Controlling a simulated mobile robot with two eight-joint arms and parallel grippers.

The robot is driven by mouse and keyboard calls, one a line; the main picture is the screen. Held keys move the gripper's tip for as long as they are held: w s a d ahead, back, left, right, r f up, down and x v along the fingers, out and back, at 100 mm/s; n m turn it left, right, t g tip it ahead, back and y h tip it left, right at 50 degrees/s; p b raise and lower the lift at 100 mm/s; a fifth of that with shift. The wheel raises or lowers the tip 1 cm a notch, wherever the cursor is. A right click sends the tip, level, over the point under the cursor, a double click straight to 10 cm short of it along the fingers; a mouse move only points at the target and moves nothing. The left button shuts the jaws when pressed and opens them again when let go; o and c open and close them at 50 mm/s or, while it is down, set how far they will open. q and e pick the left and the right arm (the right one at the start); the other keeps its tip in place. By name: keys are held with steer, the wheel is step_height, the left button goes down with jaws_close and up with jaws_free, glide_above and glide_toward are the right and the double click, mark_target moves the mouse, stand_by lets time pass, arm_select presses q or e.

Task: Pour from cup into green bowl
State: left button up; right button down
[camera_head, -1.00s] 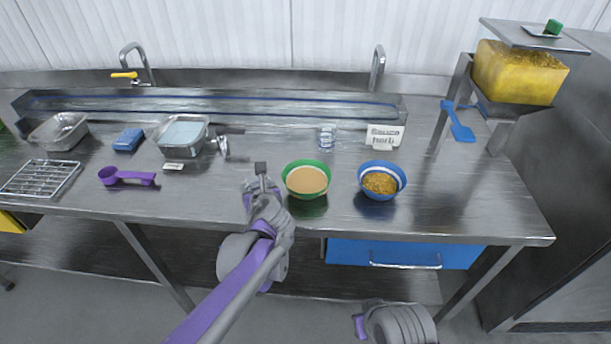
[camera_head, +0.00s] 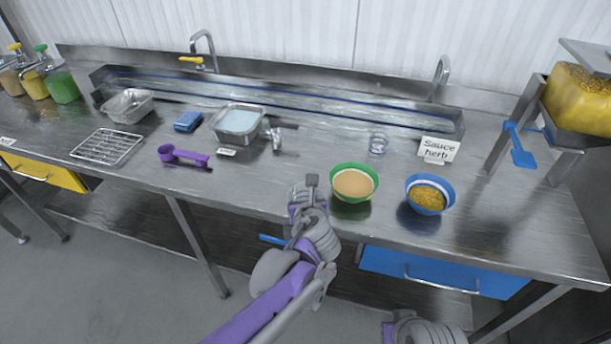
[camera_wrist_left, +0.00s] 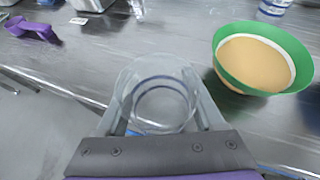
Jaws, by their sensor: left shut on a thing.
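My left gripper (camera_head: 308,192) is shut on a clear cup, just left of the green bowl at the table's front edge. In the left wrist view the cup (camera_wrist_left: 160,100) sits between the two fingers, and I look into its open mouth. It is see-through and I make out no filling in it. The green bowl (camera_head: 335,192) stands upright on the table, with a white inner band and a smooth tan filling. It also shows right of the cup in the left wrist view (camera_wrist_left: 240,82), apart from it. My right gripper is not in view.
A blue bowl (camera_head: 411,203) with golden grains stands right of the green bowl. A clear glass (camera_head: 378,145) and a sauce herb sign (camera_head: 438,149) stand behind. A purple scoop (camera_head: 185,156), a wire rack (camera_head: 107,147) and metal pans lie left. A blue drawer (camera_head: 440,272) is below.

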arm_select(q)
steer(key=s+r+p, duration=0.1)
steer(key=s, duration=0.5)
steer(key=shift+s+r+p, duration=0.3)
steer(key=shift+p, duration=0.05)
